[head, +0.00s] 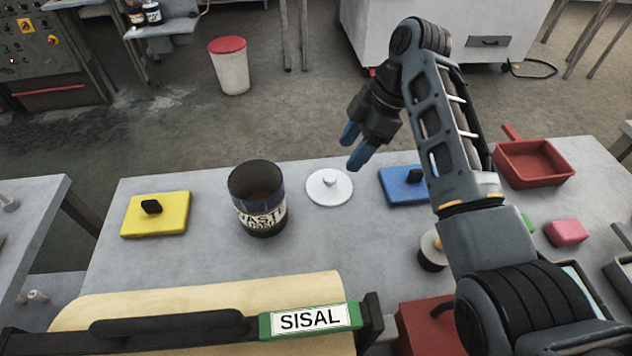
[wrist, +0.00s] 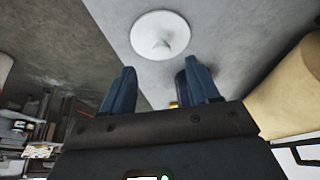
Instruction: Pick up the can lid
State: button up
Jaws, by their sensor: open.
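The can lid (head: 328,187) is a white round disc with a small knob on top. It lies flat on the grey table, just right of a dark open can (head: 258,198) with a white label. My gripper (head: 352,150) has blue fingers and is above the table's far edge, up and to the right of the lid in the head view. It is open and empty, apart from the lid. In the wrist view the lid (wrist: 160,35) shows beyond the fingertips of my gripper (wrist: 158,82), near the top, with its knob visible.
A yellow block (head: 156,214) with a black knob lies left of the can. A blue block (head: 404,186) lies right of the lid, partly behind my arm. A red tray (head: 535,164) and a pink block (head: 566,232) are at the right. A SISAL sign (head: 310,320) stands in front.

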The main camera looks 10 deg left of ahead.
aim_at(330, 177)
jog(key=x, duration=0.2)
jog(key=p+x, duration=0.1)
jog(key=x, duration=0.1)
jog(key=a+x, duration=0.1)
jog(key=x, duration=0.1)
jog(key=shift+s+a+f, duration=0.1)
jog(key=shift+s+f, duration=0.05)
jog(key=shift+s, duration=0.15)
jog(key=shift+a+f, duration=0.1)
jog(key=shift+f, duration=0.3)
grip_shut()
jog(key=shift+r, duration=0.1)
